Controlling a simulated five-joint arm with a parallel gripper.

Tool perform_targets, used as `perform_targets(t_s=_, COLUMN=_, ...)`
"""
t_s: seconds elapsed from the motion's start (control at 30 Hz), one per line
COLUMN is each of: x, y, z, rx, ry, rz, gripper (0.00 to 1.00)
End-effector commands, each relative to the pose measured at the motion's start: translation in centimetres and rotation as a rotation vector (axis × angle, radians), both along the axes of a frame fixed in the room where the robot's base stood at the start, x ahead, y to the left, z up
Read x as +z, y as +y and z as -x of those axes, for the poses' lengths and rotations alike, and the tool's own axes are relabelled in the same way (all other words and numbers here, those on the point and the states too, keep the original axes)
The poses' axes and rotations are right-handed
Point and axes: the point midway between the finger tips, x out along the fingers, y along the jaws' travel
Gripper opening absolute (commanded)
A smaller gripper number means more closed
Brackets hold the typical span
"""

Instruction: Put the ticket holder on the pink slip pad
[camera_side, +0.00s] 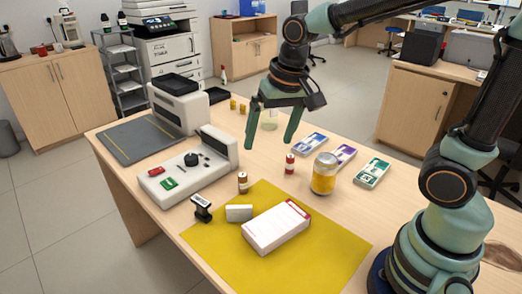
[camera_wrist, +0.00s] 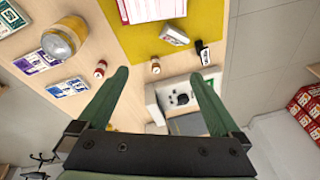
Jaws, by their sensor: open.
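My gripper (camera_side: 268,140) is open and empty, fingers down, above the counter's far middle; its two green fingers also show in the wrist view (camera_wrist: 160,76). A small white wedge-like block (camera_side: 239,213), which looks like the ticket holder, stands on the yellow mat; it also shows in the wrist view (camera_wrist: 174,35). Beside it lies a thick white pad with a red end (camera_side: 276,228), apparently the pink slip pad; the wrist view shows pinkish lines on it (camera_wrist: 150,10). The block is apart from the pad. My gripper is well away from both.
The yellow mat (camera_side: 330,250) has bare room. A black stamp-like item (camera_side: 202,208) stands at its left edge. A jar (camera_side: 324,174), two small red-labelled bottles (camera_side: 290,163) (camera_side: 243,182), card packs (camera_side: 372,173) and a white machine (camera_side: 187,172) stand around it.

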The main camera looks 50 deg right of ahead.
Motion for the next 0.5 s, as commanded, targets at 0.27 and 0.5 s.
perform_targets(t_s=0.27, x=-5.6, y=3.9, z=-3.6, rx=-0.235, ry=0.170, rz=-0.026, gripper=1.00)
perform_targets(t_s=0.5, x=-9.0, y=5.8, z=-4.8, rx=-0.365, ry=0.241, rz=-0.018, gripper=1.00)
